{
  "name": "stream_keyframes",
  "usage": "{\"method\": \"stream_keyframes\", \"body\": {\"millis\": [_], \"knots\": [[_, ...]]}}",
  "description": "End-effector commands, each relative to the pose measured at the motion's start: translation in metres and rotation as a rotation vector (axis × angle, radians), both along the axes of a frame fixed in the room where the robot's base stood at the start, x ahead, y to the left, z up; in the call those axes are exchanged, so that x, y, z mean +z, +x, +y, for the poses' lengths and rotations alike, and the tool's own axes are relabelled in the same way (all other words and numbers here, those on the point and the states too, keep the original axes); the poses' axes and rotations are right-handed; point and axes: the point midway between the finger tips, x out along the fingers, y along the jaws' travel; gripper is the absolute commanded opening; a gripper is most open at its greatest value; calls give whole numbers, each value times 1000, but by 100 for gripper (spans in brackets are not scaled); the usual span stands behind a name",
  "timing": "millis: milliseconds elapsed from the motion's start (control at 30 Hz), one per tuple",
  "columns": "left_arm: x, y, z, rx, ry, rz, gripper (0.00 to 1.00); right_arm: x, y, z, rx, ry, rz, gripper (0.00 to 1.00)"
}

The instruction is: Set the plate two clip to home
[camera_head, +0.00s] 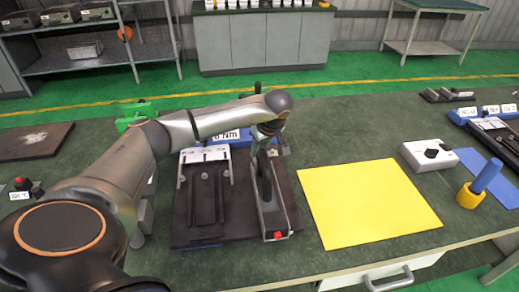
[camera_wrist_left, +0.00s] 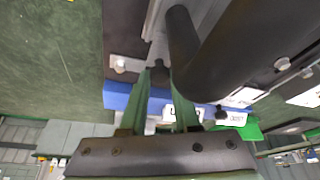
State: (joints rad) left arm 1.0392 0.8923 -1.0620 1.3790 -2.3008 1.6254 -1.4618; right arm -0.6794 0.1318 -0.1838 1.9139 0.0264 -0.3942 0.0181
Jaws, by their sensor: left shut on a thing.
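A dark base plate (camera_head: 232,228) lies on the green bench in the head view. On its right part is a narrow metal-edged fixture with a tall dark lever (camera_head: 265,180) and a red end piece (camera_head: 277,236). My left gripper (camera_head: 269,148) is over the far end of this fixture, pointing down. In the left wrist view my left gripper (camera_wrist_left: 160,88) has its two green fingers on a small dark knob (camera_wrist_left: 159,75), which seems to be part of the clip. A thick black cylinder (camera_wrist_left: 183,35) is close beside it. I cannot tell which plate number this is. My right gripper is not in view.
A second dark fixture with a silver bar (camera_head: 205,154) stands to the left on the same base. A yellow sheet (camera_head: 368,205) lies flat to the right. Beyond it are a white box (camera_head: 429,155) and a blue-handled tool in a yellow holder (camera_head: 469,196). A blue labelled block (camera_head: 238,137) is behind.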

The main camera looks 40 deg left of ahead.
Motion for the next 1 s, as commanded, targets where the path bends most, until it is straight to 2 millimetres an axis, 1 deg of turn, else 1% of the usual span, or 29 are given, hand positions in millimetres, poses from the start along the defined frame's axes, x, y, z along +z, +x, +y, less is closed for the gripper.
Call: {"method": "stream_keyframes", "body": {"millis": [33, 200, 233, 467, 767, 867, 1000], "knots": [[-1, -2, -4, -4, -8, 9, 0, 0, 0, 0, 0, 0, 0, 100], [-2, -2, -5, -5, -9, 12, 0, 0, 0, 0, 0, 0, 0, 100], [-2, -2, -5, -5, -9, 12, 33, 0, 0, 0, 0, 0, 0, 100], [-2, -2, -3, -4, -7, 9, 59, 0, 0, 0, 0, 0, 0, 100], [1, -1, -3, -3, -5, 6, 60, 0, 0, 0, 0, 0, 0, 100], [10, -2, -7, -4, -6, 5, 60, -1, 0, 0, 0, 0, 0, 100], [34, -4, -16, -5, -5, 3, 60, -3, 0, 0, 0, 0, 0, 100]]}}
